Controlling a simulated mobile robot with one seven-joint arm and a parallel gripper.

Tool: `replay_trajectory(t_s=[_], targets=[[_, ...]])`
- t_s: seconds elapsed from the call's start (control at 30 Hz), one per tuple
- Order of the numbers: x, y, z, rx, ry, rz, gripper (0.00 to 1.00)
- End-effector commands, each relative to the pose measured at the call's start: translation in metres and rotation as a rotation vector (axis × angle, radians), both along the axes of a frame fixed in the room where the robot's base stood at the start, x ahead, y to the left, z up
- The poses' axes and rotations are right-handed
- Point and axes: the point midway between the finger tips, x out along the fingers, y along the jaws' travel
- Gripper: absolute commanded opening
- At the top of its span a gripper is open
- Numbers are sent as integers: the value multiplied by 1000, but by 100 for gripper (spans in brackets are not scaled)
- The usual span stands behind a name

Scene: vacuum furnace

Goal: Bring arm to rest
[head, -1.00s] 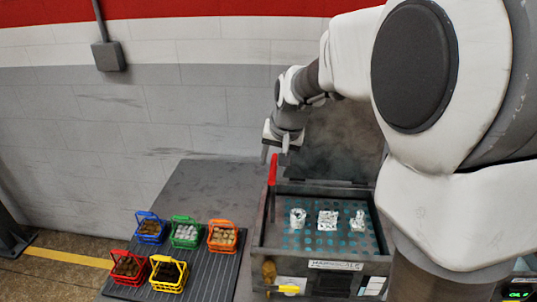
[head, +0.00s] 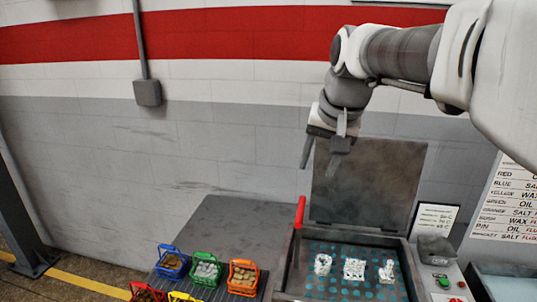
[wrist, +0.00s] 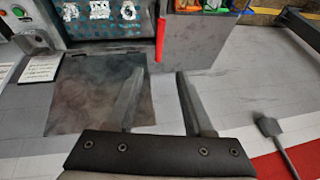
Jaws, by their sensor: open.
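My gripper (head: 322,160) is open and empty in the head view. It is raised in front of the wall, above the left side of the furnace's open lid (head: 368,185). In the wrist view my gripper's two fingers (wrist: 160,85) are spread apart with nothing between them. The furnace (head: 350,240) is open, and three whitish metallic parts (head: 354,268) sit on its perforated teal plate. A red handle (head: 299,212) stands upright at its left edge and shows in the wrist view too (wrist: 160,40).
Blue (head: 172,262), green (head: 205,268) and orange (head: 243,277) baskets stand left of the furnace. Red and yellow baskets are cut off below. A control panel (head: 442,275) and a written chart (head: 505,205) are at the right. A grey box (head: 148,92) is on the wall.

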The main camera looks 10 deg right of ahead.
Motion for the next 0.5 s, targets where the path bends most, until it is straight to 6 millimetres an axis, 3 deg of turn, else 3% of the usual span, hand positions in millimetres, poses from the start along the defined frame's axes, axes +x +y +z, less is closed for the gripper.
replay_trajectory(t_s=[0.2,0.5], targets=[[-8,-1,16,0,-1,0,52],[-8,-1,17,0,0,0,52]])
